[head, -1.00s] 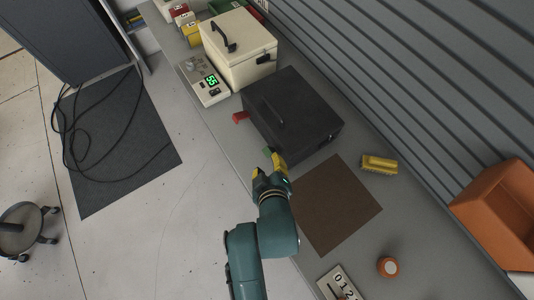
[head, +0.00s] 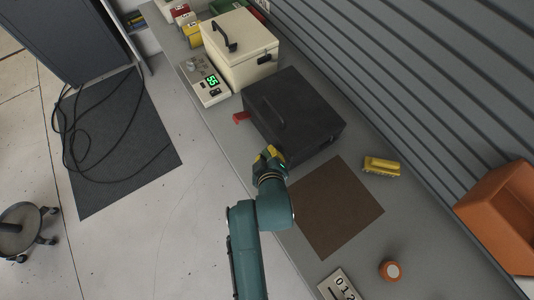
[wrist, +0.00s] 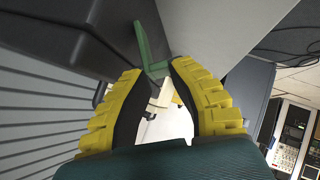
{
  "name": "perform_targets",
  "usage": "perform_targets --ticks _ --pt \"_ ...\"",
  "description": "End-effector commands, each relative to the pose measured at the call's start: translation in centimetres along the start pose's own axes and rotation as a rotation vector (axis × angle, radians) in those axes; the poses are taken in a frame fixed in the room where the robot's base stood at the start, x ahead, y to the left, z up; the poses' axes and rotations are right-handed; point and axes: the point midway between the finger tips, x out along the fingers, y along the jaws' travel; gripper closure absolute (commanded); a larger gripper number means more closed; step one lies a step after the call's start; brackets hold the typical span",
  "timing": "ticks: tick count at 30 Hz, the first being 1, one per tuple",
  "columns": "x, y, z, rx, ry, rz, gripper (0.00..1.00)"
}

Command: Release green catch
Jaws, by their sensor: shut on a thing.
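The green catch (wrist: 150,45) is an angled green piece on the front side of the dark box (head: 310,105), seen in the wrist view. In the head view it is hidden by my gripper (head: 268,156). In the wrist view the yellow fingertips of my gripper (wrist: 160,75) are shut on the lower end of the green catch, with a gap between the fingers behind them. The box lid is down, with a dark handle on top.
A cream box (head: 240,55) and a meter with green digits (head: 208,85) stand beyond the dark box. A brown mat (head: 335,208), a yellow object (head: 382,166), an orange roll (head: 390,271) and an orange bin (head: 505,210) lie nearer. The wall runs along the right.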

Motion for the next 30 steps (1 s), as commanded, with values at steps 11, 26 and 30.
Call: perform_targets --ticks 11,26,30 --pt "0.1 -0.3 0.2 -0.014 -0.002 0.010 1.00" --pt "1.1 -2.7 1.1 -0.229 -0.001 0.220 1.00" --pt "1.4 -3.3 1.4 -0.306 -0.001 0.299 1.00"
